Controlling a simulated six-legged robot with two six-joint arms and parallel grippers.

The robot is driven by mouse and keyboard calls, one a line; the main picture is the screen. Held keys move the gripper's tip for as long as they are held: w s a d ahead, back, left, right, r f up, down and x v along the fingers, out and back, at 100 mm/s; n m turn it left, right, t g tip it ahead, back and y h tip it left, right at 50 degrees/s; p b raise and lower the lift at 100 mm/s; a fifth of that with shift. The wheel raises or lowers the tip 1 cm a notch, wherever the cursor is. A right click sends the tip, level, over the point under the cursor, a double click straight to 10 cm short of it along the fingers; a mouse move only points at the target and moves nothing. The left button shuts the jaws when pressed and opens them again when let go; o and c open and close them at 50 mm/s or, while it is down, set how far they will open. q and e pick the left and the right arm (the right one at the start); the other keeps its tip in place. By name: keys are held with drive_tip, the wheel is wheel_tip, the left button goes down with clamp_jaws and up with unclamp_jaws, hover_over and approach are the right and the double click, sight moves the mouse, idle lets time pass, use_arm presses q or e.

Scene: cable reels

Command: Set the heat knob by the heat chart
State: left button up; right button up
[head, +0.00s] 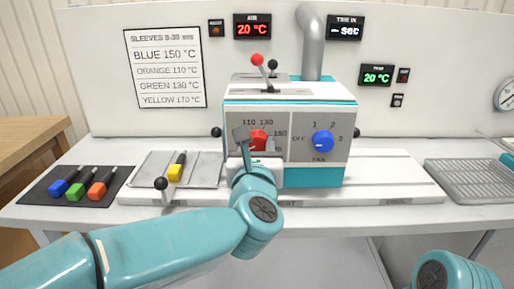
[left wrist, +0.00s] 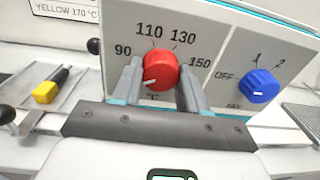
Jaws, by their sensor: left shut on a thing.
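The red heat knob (head: 258,140) is on the front panel of the teal and white machine. In the left wrist view the knob (left wrist: 160,69) has a white pointer line towards the lower left, below the 90 mark. Marks 90, 110, 130 and 150 show around it. My left gripper (left wrist: 158,85) is shut on the knob, one finger on each side. In the head view this gripper (head: 257,148) partly covers the knob and dial. The heat chart (head: 165,68) on the back wall lists blue 150, orange 110, green 130, yellow 170 °C. My right gripper is out of view.
A yellow-ended piece (head: 176,168) lies on a grey tray (head: 205,173); blue, green and orange ones lie on a dark mat (head: 45,190). A blue fan knob (head: 322,142) is right of the heat knob. The air display (head: 252,27) reads 20 °C. A ridged tray (head: 465,180) is at right.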

use_arm(q)
drive_tip(key=m, duration=0.2)
drive_tip(key=shift+m, duration=0.3)
drive_tip(key=m, duration=0.2)
drive_tip(key=shift+m, duration=0.3)
drive_tip(key=m+p, duration=0.1)
drive_tip(key=m, duration=0.1)
drive_tip(key=shift+r+m, duration=0.1)
drive_tip(key=shift+m, duration=0.3)
drive_tip(key=m+p, duration=0.1)
drive_tip(key=m, duration=0.2)
drive_tip(key=m+p, duration=0.3)
drive_tip(key=m, duration=0.3)
drive_tip(key=shift+d+m+y, duration=0.1)
drive_tip(key=shift+m+y, duration=0.2)
drive_tip(key=m+p, duration=0.3)
drive_tip(key=m, duration=0.3)
drive_tip(key=m+p, duration=0.2)
drive_tip(key=m, duration=0.3)
drive_tip(key=shift+y, duration=0.3)
drive_tip(key=m+p, duration=0.3)
drive_tip(key=m, duration=0.3)
drive_tip(key=shift+m, duration=0.4)
drive_tip(key=m+p, duration=0.2)
drive_tip(key=m, duration=0.6)
drive_tip(key=m+p, duration=0.1)
drive_tip(key=m, duration=0.1)
drive_tip(key=m+p, duration=0.1)
drive_tip(key=m, duration=0.1)
drive_tip(key=shift+f, duration=0.25)
